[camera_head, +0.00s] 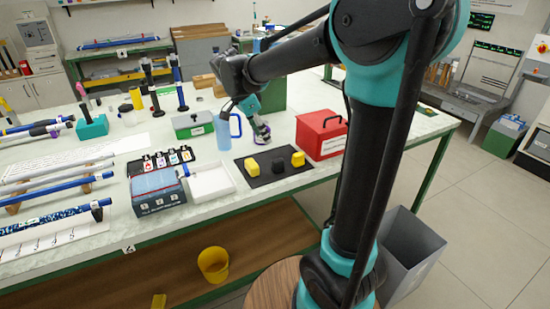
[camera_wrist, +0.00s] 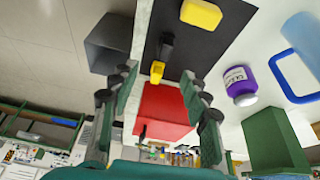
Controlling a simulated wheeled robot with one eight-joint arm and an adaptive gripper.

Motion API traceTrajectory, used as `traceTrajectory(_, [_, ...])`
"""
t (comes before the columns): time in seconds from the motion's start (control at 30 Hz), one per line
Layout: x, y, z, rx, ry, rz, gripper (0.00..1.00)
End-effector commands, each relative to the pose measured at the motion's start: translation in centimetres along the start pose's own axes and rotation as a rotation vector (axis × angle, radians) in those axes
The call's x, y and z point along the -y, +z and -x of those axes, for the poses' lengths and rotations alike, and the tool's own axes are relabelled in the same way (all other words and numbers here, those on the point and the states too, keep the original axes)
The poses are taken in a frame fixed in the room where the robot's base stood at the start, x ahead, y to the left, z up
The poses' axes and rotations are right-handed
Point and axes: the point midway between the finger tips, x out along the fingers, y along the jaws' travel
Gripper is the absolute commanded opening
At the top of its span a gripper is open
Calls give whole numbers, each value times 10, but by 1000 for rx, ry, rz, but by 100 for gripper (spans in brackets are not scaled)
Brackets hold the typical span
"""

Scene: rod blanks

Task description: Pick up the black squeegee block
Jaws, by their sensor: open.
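The black squeegee block (camera_head: 278,165) lies on a dark mat (camera_head: 264,180) between two yellow blocks, one at left (camera_head: 252,165) and one at right (camera_head: 297,159). In the wrist view the black block (camera_wrist: 167,47) is dark against the mat and partly hard to make out, between the yellow blocks (camera_wrist: 201,13) and (camera_wrist: 157,72). My gripper (camera_wrist: 160,82) is open and empty, its fingers spread apart. In the head view my gripper (camera_head: 262,132) hangs over the table behind the mat, apart from the black block.
A red box (camera_head: 321,134) stands right of the mat, a white tray (camera_head: 210,181) left. A blue-handled jug (camera_head: 222,131) stands beside my gripper. A purple-and-white jar (camera_wrist: 239,85) and green box (camera_wrist: 272,142) are close by. A grey bin (camera_head: 408,250) stands on the floor.

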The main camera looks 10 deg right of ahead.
Motion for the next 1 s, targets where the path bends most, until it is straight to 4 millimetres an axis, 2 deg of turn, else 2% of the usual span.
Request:
traceTrajectory(0.07, [5, 2, 6, -11, 6, -34, 47])
traceTrajectory(0.17, [8, 2, 2, -16, 10, -55, 47])
traceTrajectory(0.7, [6, -1, -97, -16, 10, -56, 47])
traceTrajectory(1.0, [6, -2, -119, -16, 9, -55, 47])
